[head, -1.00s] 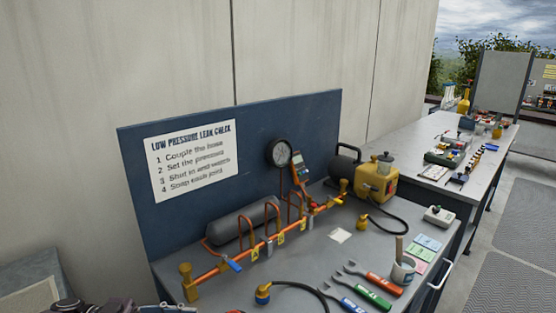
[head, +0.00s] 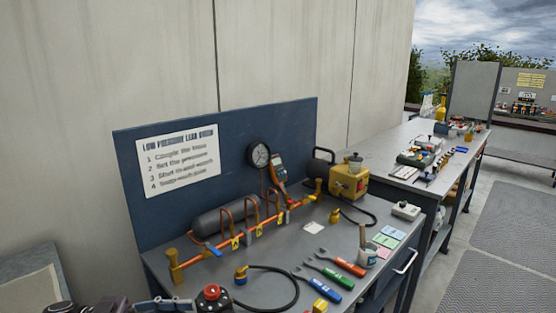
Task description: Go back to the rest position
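Neither of my grippers can be made out in the head view. The grey bench (head: 205,280) with its dark blue back panel (head: 215,120) stands ahead. An orange pipe rig (head: 240,232) with copper loops runs along it, with a grey cylinder (head: 222,218) behind. A round black gauge (head: 259,155) is on the panel. A yellow pump (head: 348,182) stands at the bench's far right end.
A red button (head: 212,292) shows below. A second bench (head: 400,152) stands behind right. Mats (head: 505,210) cover open floor at right.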

